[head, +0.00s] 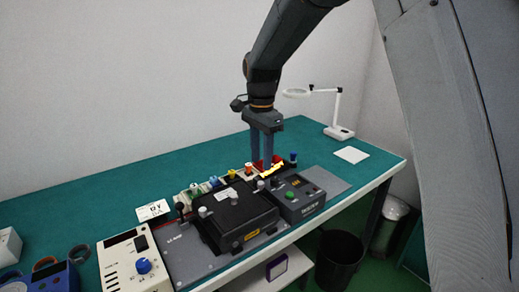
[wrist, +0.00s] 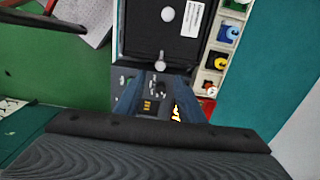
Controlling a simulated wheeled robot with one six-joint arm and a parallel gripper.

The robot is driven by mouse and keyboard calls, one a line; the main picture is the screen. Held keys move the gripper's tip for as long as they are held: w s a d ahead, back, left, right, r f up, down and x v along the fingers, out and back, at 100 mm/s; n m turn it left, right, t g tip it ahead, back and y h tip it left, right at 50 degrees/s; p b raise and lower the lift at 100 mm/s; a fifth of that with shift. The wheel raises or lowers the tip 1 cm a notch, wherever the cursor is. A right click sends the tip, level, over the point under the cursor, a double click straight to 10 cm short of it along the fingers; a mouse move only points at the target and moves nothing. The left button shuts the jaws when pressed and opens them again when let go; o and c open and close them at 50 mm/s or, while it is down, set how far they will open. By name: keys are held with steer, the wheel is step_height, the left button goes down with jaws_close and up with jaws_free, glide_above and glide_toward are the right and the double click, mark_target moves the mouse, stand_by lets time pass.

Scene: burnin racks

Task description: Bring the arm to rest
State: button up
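My gripper (head: 262,162) hangs from my dark arm, fingers down, above the back of the equipment on the green bench (head: 95,200). In the head view its fingertips overlap a red part (head: 276,160) and a yellow part; I cannot tell whether they touch. In the wrist view the two blue-grey fingers of my gripper (wrist: 160,78) stand apart, with a grey control box (wrist: 152,105) visible between them. Nothing shows held between them.
A black-lidded fixture (head: 236,215) and a control box (head: 297,198) stand below my gripper. A row of coloured plugs (head: 214,181) runs behind them. A power supply (head: 134,262) is at front left, a magnifier lamp (head: 339,131) at back right. A bin (head: 340,258) stands on the floor.

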steer(key=s+d+f+n, duration=0.2)
steer(key=s+d+n, duration=0.1)
steer(key=s+d, duration=0.2)
steer(key=s+d+f+n+t, duration=0.1)
steer(key=s+d+f+n, duration=0.2)
steer(key=s+d, duration=0.3)
steer(key=s+d+f+n, duration=0.2)
steer(key=s+d+n, duration=0.3)
steer(key=s, duration=0.7)
steer(key=shift+s+d+f+b, duration=0.3)
steer(key=shift+d+f, duration=0.1)
steer(key=shift+d, duration=0.25)
